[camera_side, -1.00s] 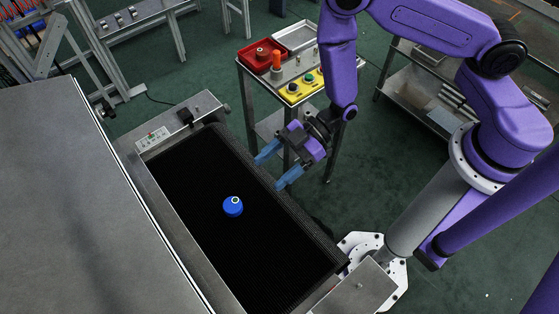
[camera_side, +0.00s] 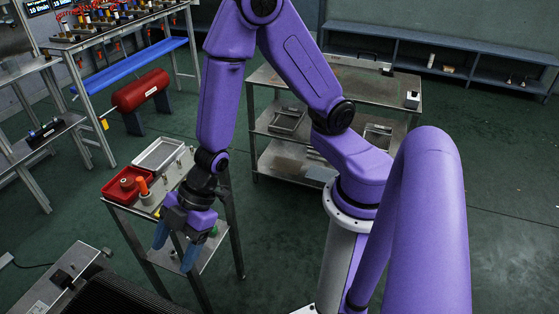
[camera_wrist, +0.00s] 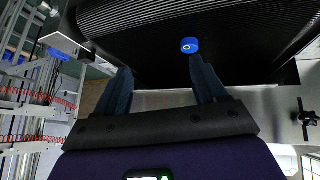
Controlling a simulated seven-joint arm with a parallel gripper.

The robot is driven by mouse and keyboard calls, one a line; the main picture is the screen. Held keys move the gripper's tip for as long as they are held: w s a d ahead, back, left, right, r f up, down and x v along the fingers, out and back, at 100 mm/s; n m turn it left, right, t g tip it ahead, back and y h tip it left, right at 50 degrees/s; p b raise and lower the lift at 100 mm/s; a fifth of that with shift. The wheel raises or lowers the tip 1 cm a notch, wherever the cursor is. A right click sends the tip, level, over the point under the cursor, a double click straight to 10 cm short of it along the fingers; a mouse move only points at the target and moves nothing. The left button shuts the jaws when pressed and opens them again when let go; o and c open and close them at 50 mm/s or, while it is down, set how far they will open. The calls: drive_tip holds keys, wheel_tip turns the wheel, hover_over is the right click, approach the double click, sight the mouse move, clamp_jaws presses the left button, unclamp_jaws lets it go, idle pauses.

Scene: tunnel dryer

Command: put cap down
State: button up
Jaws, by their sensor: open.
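The cap, which I take to be the small round blue piece with a pale ring (camera_wrist: 189,45), rests on the black ribbed conveyor belt (camera_wrist: 140,45) in the wrist view. It is out of frame in the side view, where only a corner of the belt (camera_side: 110,295) shows at the bottom left. My gripper (camera_side: 176,248) is open and empty, its blue fingers pointing down in front of the small metal cart. In the wrist view its two fingers (camera_wrist: 160,70) are spread apart, and the cap appears beyond the right fingertip, apart from it.
A metal workbench (camera_side: 300,90) stands farther back. Green floor is open at the right.

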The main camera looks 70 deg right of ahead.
drive_tip(key=s+d+r+m+h, duration=0.2)
drive_tip(key=s+d+r+h, duration=0.1)
drive_tip(key=s+d+r, duration=0.3)
drive_tip(key=shift+d+r+g+h, duration=0.35)
drive_tip(key=shift+d+r, duration=0.5)
drive_tip(key=shift+d, duration=0.35)
drive_tip(key=shift+o, duration=0.4)
drive_tip(key=s+d+r+m+g+h, duration=0.1)
drive_tip(key=s+d+r+g+h, duration=0.1)
drive_tip(key=s+d+r, duration=0.3)
drive_tip(key=s+d, duration=0.4)
drive_tip(key=shift+s+d+m, duration=0.15)
drive_tip(key=shift+d+m, duration=0.05)
drive_tip(key=shift+m, duration=0.1)
drive_tip(key=shift+h, duration=0.25)
